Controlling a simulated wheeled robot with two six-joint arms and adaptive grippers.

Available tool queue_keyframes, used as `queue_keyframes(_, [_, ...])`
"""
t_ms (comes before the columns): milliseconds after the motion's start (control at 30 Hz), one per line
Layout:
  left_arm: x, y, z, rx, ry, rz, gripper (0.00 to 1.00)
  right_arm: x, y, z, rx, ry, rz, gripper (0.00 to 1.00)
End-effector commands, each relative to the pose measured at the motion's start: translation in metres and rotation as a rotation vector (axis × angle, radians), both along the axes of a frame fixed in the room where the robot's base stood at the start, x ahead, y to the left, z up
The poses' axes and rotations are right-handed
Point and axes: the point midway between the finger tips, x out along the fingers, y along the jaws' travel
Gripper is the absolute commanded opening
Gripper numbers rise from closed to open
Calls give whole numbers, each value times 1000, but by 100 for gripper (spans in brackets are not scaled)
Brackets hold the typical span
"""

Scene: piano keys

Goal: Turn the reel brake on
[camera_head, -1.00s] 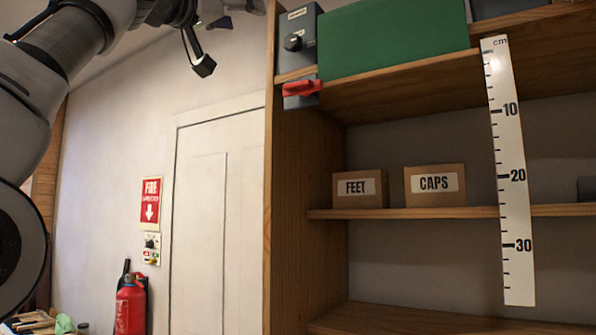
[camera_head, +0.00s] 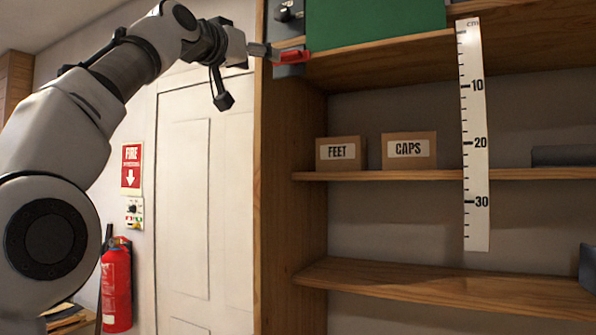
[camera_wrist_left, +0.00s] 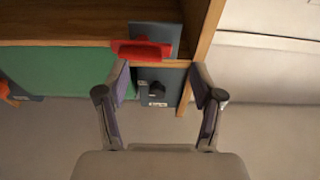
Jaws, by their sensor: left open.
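A red lever (camera_head: 291,56) sits on a grey plate at the left front edge of the top shelf board. Above it is a grey box with a black knob (camera_head: 284,14); which of these is the reel brake I cannot read. Contact cannot be told. My right gripper is out of view.
A green panel (camera_head: 375,22) stands right of the box. The wooden shelf upright (camera_head: 291,220) is just below the lever. FEET (camera_head: 341,153) and CAPS (camera_head: 409,150) boxes sit on a lower shelf. A white ruler (camera_head: 474,140) hangs in front. A door (camera_head: 205,210) is left.

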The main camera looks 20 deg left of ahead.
Motion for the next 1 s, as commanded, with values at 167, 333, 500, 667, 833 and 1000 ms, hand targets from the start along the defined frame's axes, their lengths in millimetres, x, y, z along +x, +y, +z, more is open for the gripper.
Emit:
queue_keyframes(167, [31,-4,-33,3,64,-4,67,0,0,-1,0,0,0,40])
queue_keyframes(333, [58,-7,-64,4,122,-7,67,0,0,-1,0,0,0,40])
queue_keyframes(500, [82,-9,-96,7,180,-10,67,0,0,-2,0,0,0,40])
queue_keyframes(667, [103,-12,-128,8,235,-12,67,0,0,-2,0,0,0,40])
queue_keyframes(833, [124,-15,-163,9,294,-14,67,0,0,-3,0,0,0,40])
queue_keyframes(1000, [143,-18,-198,10,351,-16,67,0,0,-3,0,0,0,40])
